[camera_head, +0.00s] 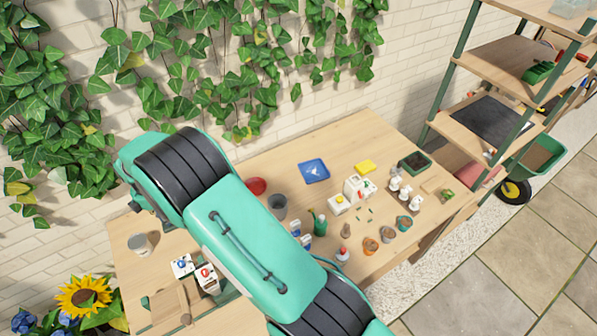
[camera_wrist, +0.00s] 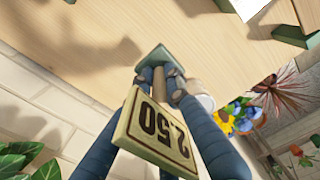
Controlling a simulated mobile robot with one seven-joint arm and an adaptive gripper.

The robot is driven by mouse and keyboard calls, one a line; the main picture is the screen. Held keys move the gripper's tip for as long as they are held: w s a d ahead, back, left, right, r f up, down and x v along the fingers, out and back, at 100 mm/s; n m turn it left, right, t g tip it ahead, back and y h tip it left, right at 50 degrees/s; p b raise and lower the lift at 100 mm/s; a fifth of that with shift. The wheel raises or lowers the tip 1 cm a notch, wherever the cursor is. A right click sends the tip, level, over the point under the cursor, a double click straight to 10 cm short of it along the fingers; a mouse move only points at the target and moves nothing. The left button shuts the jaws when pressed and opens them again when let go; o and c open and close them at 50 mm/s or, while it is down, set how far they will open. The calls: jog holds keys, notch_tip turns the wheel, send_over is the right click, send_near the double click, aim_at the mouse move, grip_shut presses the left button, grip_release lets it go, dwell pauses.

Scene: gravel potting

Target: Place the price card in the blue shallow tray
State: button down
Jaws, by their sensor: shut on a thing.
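The price card (camera_wrist: 156,132) is cream with a dark edge and reads 2.50 upside down in the wrist view. My gripper (camera_wrist: 160,78) is shut on it, with the card tilted between the blue-grey fingers. A small green flat piece (camera_wrist: 158,58) shows at the fingertips; whether it belongs to the card I cannot tell. The blue shallow tray (camera_head: 314,171) lies on the far middle of the wooden table, with a small white mark inside. In the head view, my arm covers the gripper and card. The tray is not in the wrist view.
On the table (camera_head: 355,130), a dark grey pot (camera_head: 277,206) and a red item (camera_head: 256,186) stand near the tray's left. White boxes (camera_head: 357,187) and a yellow block (camera_head: 365,167) are to its right. The table behind the tray is clear.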

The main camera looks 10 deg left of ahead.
notch_tip(320, 180, up, 10)
jog(key=shift+r, duration=0.1)
jog(key=shift+w+d+r, duration=0.15)
jog(key=shift+w+d, duration=0.2)
jog(key=shift+w, duration=0.05)
jog(key=w+d+m+b, duration=0.1)
jog(key=w+d+m, duration=0.4)
jog(key=w+d, duration=0.75)
jog(key=w+d+m+b, duration=0.1)
jog(key=w+d+m, duration=0.4)
jog(key=w+d, duration=0.75)
jog(key=w+d+m+b, duration=0.2)
jog(key=d+m, duration=0.5)
jog(key=d, duration=2)
notch_tip(320, 180, down, 13)
